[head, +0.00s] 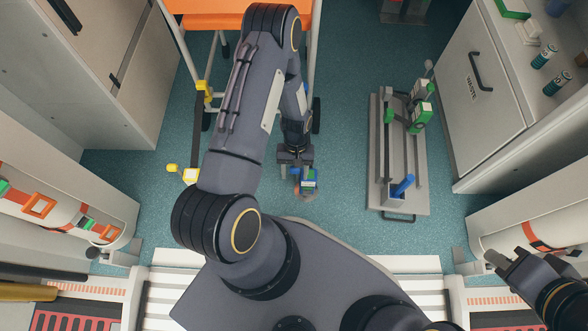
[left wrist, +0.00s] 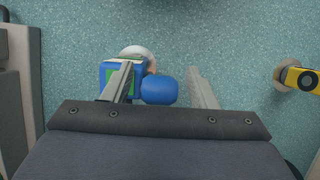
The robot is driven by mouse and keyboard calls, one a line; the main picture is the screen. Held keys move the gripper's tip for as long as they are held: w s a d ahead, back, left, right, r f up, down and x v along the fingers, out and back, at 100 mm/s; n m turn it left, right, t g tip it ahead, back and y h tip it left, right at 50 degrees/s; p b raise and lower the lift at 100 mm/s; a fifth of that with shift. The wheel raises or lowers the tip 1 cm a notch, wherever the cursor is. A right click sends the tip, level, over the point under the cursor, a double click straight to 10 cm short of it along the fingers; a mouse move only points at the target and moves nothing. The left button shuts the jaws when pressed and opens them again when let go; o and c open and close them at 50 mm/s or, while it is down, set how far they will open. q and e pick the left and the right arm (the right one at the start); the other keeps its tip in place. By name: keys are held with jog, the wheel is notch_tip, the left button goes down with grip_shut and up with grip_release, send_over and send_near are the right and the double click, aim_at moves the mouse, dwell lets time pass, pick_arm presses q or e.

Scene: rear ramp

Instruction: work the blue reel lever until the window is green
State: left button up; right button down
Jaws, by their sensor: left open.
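The blue reel (head: 309,174) sits low over the floor just below my left gripper (head: 295,156) in the head view. A green patch shows on its face. In the left wrist view the blue reel body (left wrist: 108,72) lies behind one finger, with green partly visible on it. A rounded blue lever end (left wrist: 158,90) lies between the open fingers of my left gripper (left wrist: 162,88), nearer the left one. I cannot tell whether that finger touches it. My right gripper (head: 497,260) is at the lower right, away from the reel; its jaws are unclear.
A grey plate (head: 407,150) with green clamps and a blue handle (head: 402,187) lies to the right. An orange-topped stretcher (head: 215,15) stands beyond.

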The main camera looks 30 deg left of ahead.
pick_arm(q)
jog(key=p+v, duration=0.2)
jog(key=v, duration=0.6)
jog(key=shift+p, duration=0.4)
jog(key=shift+w, duration=0.1)
